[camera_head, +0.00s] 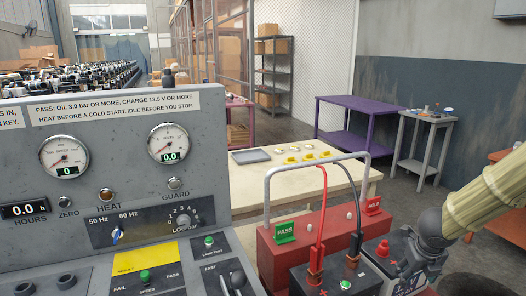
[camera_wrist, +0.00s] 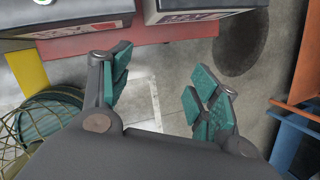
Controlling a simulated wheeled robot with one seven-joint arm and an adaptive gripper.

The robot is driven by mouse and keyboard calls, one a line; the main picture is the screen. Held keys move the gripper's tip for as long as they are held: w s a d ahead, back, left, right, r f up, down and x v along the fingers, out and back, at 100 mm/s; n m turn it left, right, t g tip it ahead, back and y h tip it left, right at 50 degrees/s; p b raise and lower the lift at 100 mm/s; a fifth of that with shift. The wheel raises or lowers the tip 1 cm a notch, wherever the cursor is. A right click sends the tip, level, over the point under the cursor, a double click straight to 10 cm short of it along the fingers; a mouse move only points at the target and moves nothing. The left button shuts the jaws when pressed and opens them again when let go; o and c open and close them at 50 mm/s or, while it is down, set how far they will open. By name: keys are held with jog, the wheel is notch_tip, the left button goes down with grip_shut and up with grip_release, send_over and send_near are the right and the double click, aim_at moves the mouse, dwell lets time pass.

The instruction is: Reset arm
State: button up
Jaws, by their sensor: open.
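My arm comes in from the right edge of the head view, and its end is low at the right beside the batteries. My gripper (camera_wrist: 160,100) shows in the wrist view with its two teal-padded fingers spread apart and nothing between them. Bare grey floor lies below and between the fingers.
A grey control panel (camera_head: 100,140) with gauges fills the left. A battery (camera_head: 325,278) with red and black leads stands by a red box (camera_head: 285,255) with PASS and HOLD signs. A cream table (camera_head: 255,180) and purple table (camera_head: 355,105) stand behind. A wire basket (camera_wrist: 45,120) stands left.

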jog(key=s+a+f+n+h, duration=0.1)
jog(key=s+a+f+n, duration=0.1)
jog(key=s+f+n, duration=0.35)
jog(key=s+a+f+n+g, duration=0.1)
jog(key=s+a+f+n, duration=0.15)
jog(key=f+n, duration=0.6)
jog(key=s+a+f+n+h, duration=0.1)
jog(key=s+f+n, duration=0.45)
jog(key=f, duration=0.25)
jog(key=s+a+f+n+g+y, duration=0.1)
jog(key=s+a+f+n+y, duration=0.1)
jog(key=s+a+f+n, duration=0.4)
jog(key=s+a+f+n+g+y, duration=0.1)
jog(key=s+a+f+n+y, duration=0.1)
jog(key=s+a+f+n, duration=0.5)
jog(key=s+n, duration=0.3)
jog(key=s, duration=0.4)
jog(key=shift+a+g, duration=0.2)
jog(key=shift+g, duration=0.1)
